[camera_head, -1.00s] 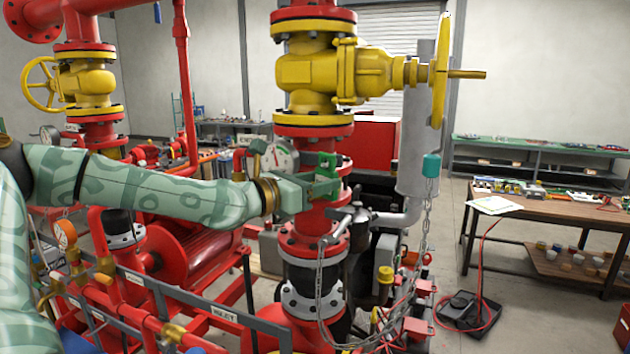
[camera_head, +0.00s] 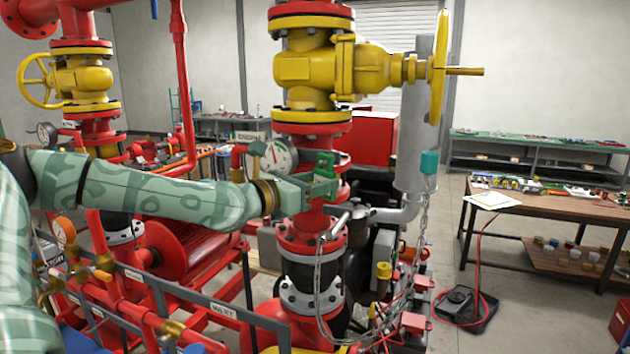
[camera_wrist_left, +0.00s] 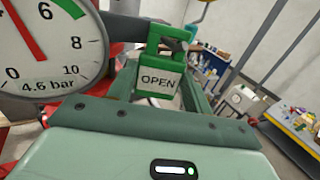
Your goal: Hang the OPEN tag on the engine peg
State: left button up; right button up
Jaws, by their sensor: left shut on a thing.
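The OPEN tag (camera_wrist_left: 158,80) is a white label with a green frame and a green loop above it. In the left wrist view it stands upright between my left gripper's fingers. In the head view its green top (camera_head: 325,162) shows above the fingertips. My left gripper (camera_head: 325,190) is shut on the tag, in front of the red vertical pipe under the yellow valve. My right gripper is out of view.
A round pressure gauge (camera_head: 279,157) is close to my left gripper and fills the upper left of the wrist view (camera_wrist_left: 45,45). The yellow valve (camera_head: 310,72) is above, its handwheel (camera_head: 438,70) to the right. A chain (camera_head: 424,215) hangs at right. A wooden table (camera_head: 560,208) stands farther right.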

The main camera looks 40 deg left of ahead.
pick_arm(q)
jog(key=o, duration=1)
jog(key=shift+d, duration=0.1)
jog(key=shift+s+r, duration=0.1)
jog(key=shift+s, duration=0.45)
jog(key=s+a+b, duration=0.1)
jog(key=s, duration=0.4)
jog(key=s+a+b, duration=0.1)
jog(key=s, duration=0.4)
jog(key=s+a+b, duration=0.1)
jog(key=s, duration=0.4)
